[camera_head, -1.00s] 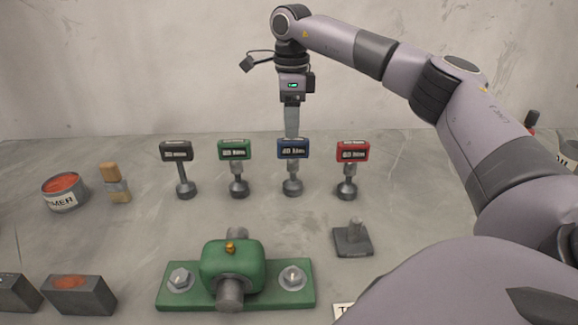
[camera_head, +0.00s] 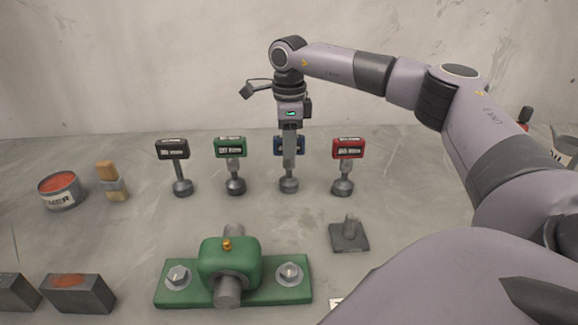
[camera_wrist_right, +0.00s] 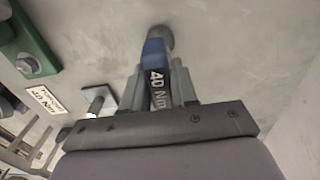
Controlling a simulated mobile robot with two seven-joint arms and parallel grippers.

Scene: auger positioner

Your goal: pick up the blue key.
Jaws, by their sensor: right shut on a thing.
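The blue key (camera_head: 301,147) stands upright on the grey table in a row of similar keys, third from the left. My right gripper (camera_head: 289,150) reaches down from above and is shut on its blue head, covering the middle of it. The key's round grey foot (camera_head: 289,185) appears to be still on the table. My left gripper is out of view.
A black key (camera_head: 173,149) and a green key (camera_head: 230,148) stand to the left, a red key (camera_head: 348,149) close to the right. In front are a green mount (camera_head: 190,293) and a small grey block with a peg (camera_head: 349,238).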

